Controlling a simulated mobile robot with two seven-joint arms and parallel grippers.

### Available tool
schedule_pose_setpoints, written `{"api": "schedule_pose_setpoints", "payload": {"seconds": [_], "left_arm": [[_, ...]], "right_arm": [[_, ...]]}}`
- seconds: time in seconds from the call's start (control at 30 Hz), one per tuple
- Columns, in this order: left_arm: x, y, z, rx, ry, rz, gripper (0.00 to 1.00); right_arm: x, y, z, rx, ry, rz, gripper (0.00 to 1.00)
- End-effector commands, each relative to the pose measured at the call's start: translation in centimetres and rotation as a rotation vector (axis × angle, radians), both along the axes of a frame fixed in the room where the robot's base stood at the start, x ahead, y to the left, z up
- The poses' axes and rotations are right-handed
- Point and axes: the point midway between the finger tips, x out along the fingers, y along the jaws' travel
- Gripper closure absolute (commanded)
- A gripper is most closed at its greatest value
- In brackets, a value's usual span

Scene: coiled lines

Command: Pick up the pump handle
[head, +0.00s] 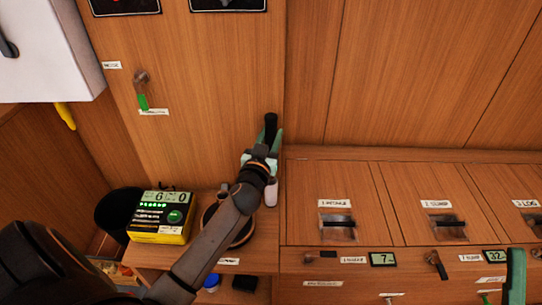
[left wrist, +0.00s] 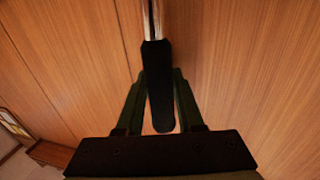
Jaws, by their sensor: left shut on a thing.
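The pump handle (left wrist: 157,85) is a black grip on a thin metal rod. In the left wrist view it lies between the two green fingers of my left gripper (left wrist: 159,92), with the rod running up out of the picture. In the head view the handle's black end (head: 270,122) sticks up above my left gripper (head: 262,150), which is shut on it in front of the wooden wall. A green part (head: 515,277) at the lower right edge of the head view looks like a finger of my right gripper; its opening does not show.
A yellow and black device with a green display (head: 162,217) stands on the lower shelf, left of my left arm. A wooden counter with labelled hatches (head: 338,224) is at right. A small green-tipped lever (head: 142,92) is on the wall at upper left.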

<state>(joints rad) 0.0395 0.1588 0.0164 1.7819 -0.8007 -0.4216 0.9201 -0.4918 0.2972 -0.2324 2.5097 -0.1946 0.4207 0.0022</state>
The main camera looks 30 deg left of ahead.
Motion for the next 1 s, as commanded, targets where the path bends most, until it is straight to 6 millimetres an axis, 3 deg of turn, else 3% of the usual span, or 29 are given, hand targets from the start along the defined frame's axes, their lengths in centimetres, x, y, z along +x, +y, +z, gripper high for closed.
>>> {"api": "schedule_pose_setpoints", "payload": {"seconds": [0.03, 0.27, 1.0], "left_arm": [[0.0, 0.0, -0.01, 0.0, 0.0, 0.0, 0.76], [0.01, 0.0, 0.0, 0.0, 0.0, 0.0, 1.0], [0.32, 0.24, 0.63, 0.002, -0.002, -0.001, 1.0]], "right_arm": [[0.0, 0.01, -0.02, 0.001, 0.0, 0.001, 0.45], [-0.02, 0.06, -0.03, 0.001, 0.002, 0.002, 0.45], [-0.05, 0.05, 0.41, -0.006, 0.0, -0.001, 0.45]]}}
